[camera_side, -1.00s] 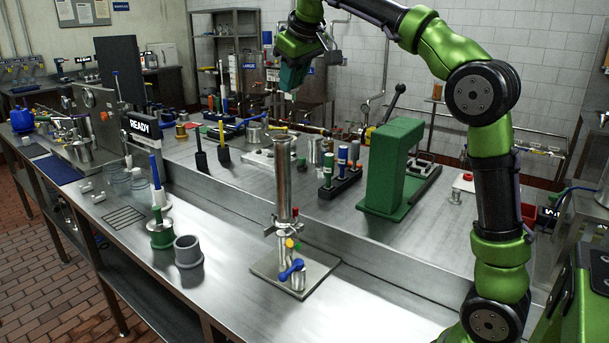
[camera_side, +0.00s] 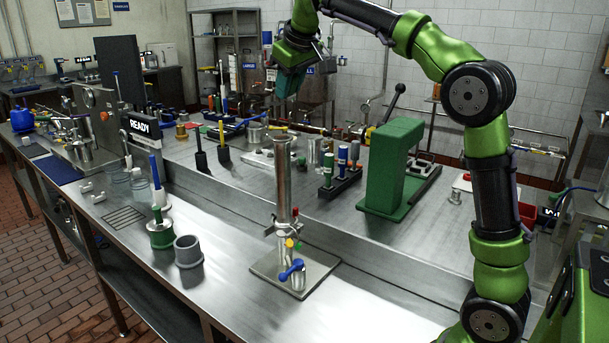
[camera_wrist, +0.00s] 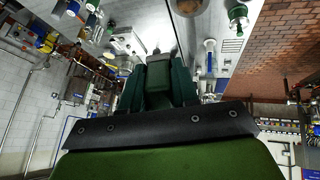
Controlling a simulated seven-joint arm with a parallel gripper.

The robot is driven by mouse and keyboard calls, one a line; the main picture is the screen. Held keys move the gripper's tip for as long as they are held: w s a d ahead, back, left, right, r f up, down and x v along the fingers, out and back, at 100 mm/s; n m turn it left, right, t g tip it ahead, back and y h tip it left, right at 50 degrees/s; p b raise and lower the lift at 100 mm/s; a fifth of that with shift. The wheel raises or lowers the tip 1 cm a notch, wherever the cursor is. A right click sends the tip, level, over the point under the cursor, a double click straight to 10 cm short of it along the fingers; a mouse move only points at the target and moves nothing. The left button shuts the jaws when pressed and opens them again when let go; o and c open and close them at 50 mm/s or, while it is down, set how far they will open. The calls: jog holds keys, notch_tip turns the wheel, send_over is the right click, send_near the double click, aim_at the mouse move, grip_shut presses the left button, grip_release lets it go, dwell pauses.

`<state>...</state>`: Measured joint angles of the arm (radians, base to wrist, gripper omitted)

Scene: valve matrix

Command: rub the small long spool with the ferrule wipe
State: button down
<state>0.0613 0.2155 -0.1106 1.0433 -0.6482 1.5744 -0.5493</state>
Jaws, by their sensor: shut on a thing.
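My gripper (camera_side: 284,90) hangs high over the back of the bench, clear of everything on it. Its green fingers also show in the wrist view (camera_wrist: 168,55). A short steel flanged piece (camera_side: 455,197) stands at the right. I cannot tell which steel piece is the small long spool.
A green block press (camera_side: 391,165) with a black lever stands right of centre. A black rack (camera_side: 340,182) of coloured-capped markers is beside it. A grey cup (camera_side: 188,251) and a green-based pot (camera_side: 161,235) stand on the front ledge. The front ledge's right is clear.

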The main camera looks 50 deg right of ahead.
jog(key=shift+r, duration=0.3)
jog(key=shift+f, duration=3.95)
jog(key=shift+a, duration=0.9)
jog(key=shift+a+f, duration=0.1)
jog(key=shift+a, duration=1.4)
jog(key=shift+d, duration=2.35)
jog(key=shift+d+r, duration=0.1)
jog(key=shift+r, duration=4)
jog(key=shift+f, duration=0.1)
